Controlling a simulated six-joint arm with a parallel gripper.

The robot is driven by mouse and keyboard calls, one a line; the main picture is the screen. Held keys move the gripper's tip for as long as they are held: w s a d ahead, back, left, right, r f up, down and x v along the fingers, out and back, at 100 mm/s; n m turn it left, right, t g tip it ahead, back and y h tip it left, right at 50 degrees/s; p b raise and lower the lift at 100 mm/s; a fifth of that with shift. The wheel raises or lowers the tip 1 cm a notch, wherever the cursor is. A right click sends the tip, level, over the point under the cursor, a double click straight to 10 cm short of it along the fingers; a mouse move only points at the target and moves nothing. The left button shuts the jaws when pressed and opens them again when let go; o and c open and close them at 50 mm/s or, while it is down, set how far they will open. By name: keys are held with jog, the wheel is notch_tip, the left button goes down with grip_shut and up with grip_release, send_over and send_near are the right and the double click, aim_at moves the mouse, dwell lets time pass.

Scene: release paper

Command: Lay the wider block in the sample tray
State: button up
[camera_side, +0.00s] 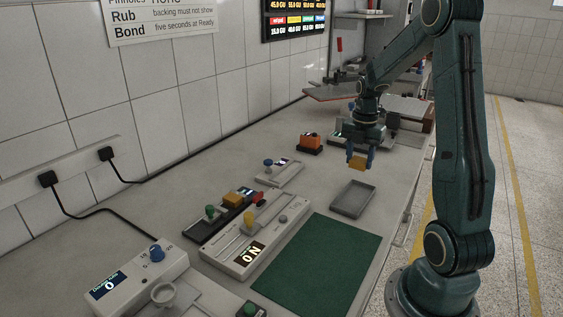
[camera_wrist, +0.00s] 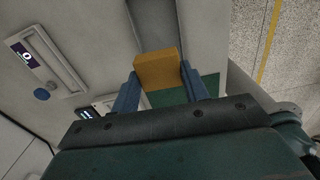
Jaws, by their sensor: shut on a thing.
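My gripper (camera_side: 360,154) has blue fingers and is shut on a yellow-orange block (camera_side: 357,162). It holds the block above the bench, just behind the sample tray in the side view. In the wrist view the block (camera_wrist: 158,70) sits between the two fingertips. The sample tray (camera_side: 353,198) is a shallow grey tray with a low rim, and it looks empty. Another yellow-orange block (camera_side: 232,198) rests on a dark device to the left. I cannot tell for certain from these views which block is wider.
A green mat (camera_side: 325,264) lies in front of the tray. A long grey device with an ON display (camera_side: 250,250) stands left of it. A small grey device with a blue knob (camera_side: 280,172) and an orange object (camera_side: 310,140) stand farther back.

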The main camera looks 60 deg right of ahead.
aim_at(353, 200)
jog(key=shift+f, duration=5.75)
jog(key=shift+f, duration=0.1)
jog(key=o, duration=0.7)
notch_tip(353, 200, up, 12)
jog(key=shift+a, duration=0.1)
